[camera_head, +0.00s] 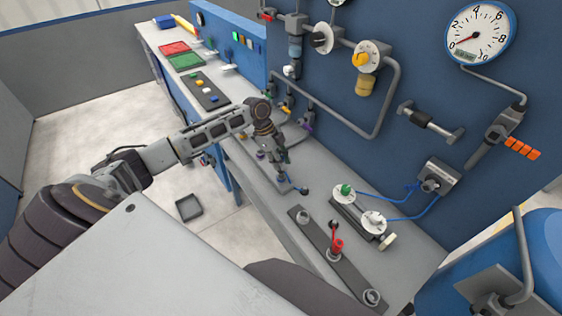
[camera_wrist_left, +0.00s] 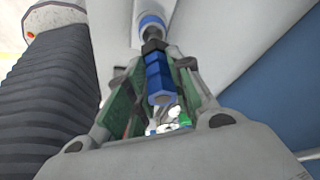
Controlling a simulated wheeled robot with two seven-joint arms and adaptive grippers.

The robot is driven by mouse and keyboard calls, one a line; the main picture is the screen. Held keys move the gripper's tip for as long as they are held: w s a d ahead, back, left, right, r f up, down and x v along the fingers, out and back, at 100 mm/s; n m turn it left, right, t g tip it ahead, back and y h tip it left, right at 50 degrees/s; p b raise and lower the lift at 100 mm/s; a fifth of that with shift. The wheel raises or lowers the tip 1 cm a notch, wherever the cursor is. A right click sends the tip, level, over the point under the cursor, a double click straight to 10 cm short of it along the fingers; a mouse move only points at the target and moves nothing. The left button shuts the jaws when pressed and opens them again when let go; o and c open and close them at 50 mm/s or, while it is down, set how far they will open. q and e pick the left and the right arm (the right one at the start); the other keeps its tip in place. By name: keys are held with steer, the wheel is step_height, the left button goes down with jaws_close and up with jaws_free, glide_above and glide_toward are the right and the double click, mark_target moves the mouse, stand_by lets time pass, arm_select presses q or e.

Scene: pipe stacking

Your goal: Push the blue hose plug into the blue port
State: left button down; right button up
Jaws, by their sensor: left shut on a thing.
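My left gripper (camera_head: 281,174) points down over the front part of the grey bench. In the left wrist view its green-lined fingers (camera_wrist_left: 155,72) are shut on the blue hose plug (camera_wrist_left: 159,78), a blue ribbed piece with a dark collar at its far end. Beyond the collar is a light grey cylinder with a blue ring (camera_wrist_left: 151,22); it lines up with the plug, but I cannot tell whether they are joined. In the head view only a small blue part (camera_head: 283,178) shows at the fingertips, with a dark blue end (camera_head: 304,190) beside it. My right gripper is out of view.
A dark rail with a red valve handle (camera_head: 336,243) lies on the bench (camera_head: 262,199) to the right. Pipes (camera_head: 350,132) and valves crowd the blue panel behind. A grey tray (camera_head: 189,207) lies on the floor.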

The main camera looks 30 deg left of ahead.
arm_select(q)
steer(key=shift+f, duration=1.65)
stand_by(1.4)
steer(key=c, duration=1.2)
jaws_free()
steer(key=shift+r, duration=0.1)
steer(key=shift+o, duration=0.2)
steer(key=v, duration=1.2)
steer(key=shift+s, duration=0.2)
